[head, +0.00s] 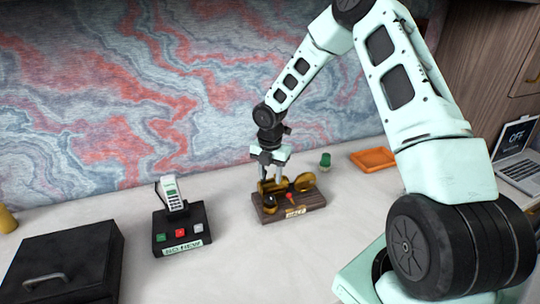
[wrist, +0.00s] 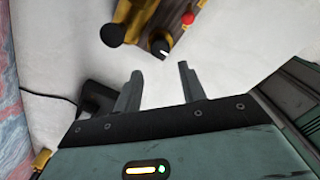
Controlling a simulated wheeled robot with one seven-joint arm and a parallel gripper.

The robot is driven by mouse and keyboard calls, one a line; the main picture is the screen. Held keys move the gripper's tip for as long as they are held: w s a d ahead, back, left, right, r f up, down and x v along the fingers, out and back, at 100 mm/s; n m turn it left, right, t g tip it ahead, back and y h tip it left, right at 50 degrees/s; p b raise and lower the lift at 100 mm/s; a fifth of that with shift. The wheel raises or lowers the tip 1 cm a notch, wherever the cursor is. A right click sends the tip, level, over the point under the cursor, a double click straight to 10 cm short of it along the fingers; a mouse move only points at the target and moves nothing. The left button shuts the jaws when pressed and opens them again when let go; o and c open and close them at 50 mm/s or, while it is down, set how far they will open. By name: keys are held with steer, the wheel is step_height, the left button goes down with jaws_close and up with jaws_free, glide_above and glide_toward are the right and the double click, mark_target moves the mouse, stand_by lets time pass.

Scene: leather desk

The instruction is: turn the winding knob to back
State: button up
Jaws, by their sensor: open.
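A brass device on a wooden base (head: 312,203) stands on the desk below my gripper (head: 272,172). Brass rounded parts and a small red-tipped part show on it, with a label on its front. In the wrist view, a black knob with a white mark (wrist: 160,47) sits just beyond my gripper (wrist: 160,69), roughly in line with the gap between the fingers. I cannot tell for sure that this is the winding knob. A dark round end on a brass part (wrist: 113,34) is left of it. The fingers are apart, with nothing between them.
A black phone-like box (head: 180,228) with buttons stands to the left, its cable behind. A black case (head: 65,262) is farther left. A green item (head: 325,161), an orange tray (head: 373,159) and a laptop (head: 520,160) are to the right. A patterned wall is behind.

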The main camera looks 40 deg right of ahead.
step_height(320, 180, up, 8)
steer(key=shift+r+b, duration=0.25)
steer(key=shift+b, duration=0.05)
steer(key=shift+a, duration=0.1)
stand_by(0.4)
